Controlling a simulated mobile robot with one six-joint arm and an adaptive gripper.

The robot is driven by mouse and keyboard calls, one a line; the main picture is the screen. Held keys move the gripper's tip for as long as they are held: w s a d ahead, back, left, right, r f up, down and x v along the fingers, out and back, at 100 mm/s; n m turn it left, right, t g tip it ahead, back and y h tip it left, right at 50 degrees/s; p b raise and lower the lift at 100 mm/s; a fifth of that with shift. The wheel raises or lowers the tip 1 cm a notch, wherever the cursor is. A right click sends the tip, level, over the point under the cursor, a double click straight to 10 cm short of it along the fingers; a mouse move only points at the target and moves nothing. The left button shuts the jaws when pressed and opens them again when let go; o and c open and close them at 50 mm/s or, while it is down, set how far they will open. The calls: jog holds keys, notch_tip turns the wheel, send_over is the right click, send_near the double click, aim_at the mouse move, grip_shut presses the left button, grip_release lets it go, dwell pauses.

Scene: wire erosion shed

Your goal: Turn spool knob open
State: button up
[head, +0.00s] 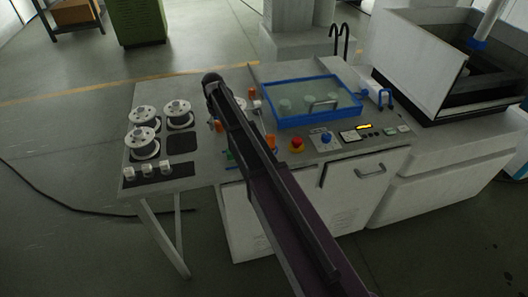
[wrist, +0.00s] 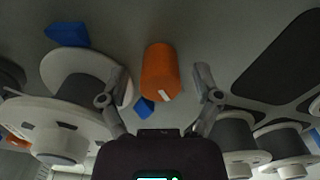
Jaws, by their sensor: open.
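An orange cylindrical knob (wrist: 160,72) with a small white mark near its lower end shows in the wrist view. My gripper (wrist: 160,86) is open, with one finger on each side of the knob and a visible gap on both sides; how far the fingers reach down beside it I cannot tell. In the head view my arm crosses the bench and hides my gripper. Small orange parts show beside the arm there, one on its left (head: 217,125) and one on its right (head: 271,142); which is the knob between my fingers I cannot tell.
A large white spool (wrist: 75,100) stands close left of my gripper; several smaller ones are at right. Blue pieces (wrist: 67,35) lie near the knob. In the head view, white spools (head: 178,113) stand on the bench's left, and a blue-framed tank (head: 312,119) and red button (head: 297,144) sit right.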

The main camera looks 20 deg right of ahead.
aim_at(218, 122)
jog(key=m, duration=1.2)
jog(key=shift+m, duration=0.4)
jog(key=shift+r+m, duration=0.3)
notch_tip(218, 122, up, 13)
jog(key=p, duration=1.4)
jog(key=s+d+f+n+b, duration=0.1)
jog(key=s+d+n+b, duration=0.1)
jog(key=s, duration=0.7)
jog(key=s+d+f+n+b, duration=0.1)
jog(key=s+d+f+n, duration=0.1)
jog(key=s+d, duration=0.3)
jog(key=s+d+f+n+b, duration=0.2)
jog(key=s+d+n, duration=0.2)
jog(key=s, duration=0.9)
jog(key=shift+s+b, duration=0.15)
jog(key=shift+b, duration=0.15)
jog(key=s, duration=0.1)
jog(key=s+n, duration=0.1)
jog(key=shift+s+d+f, duration=0.3)
jog(key=shift+s+d, duration=0.05)
jog(key=shift+d, duration=0.05)
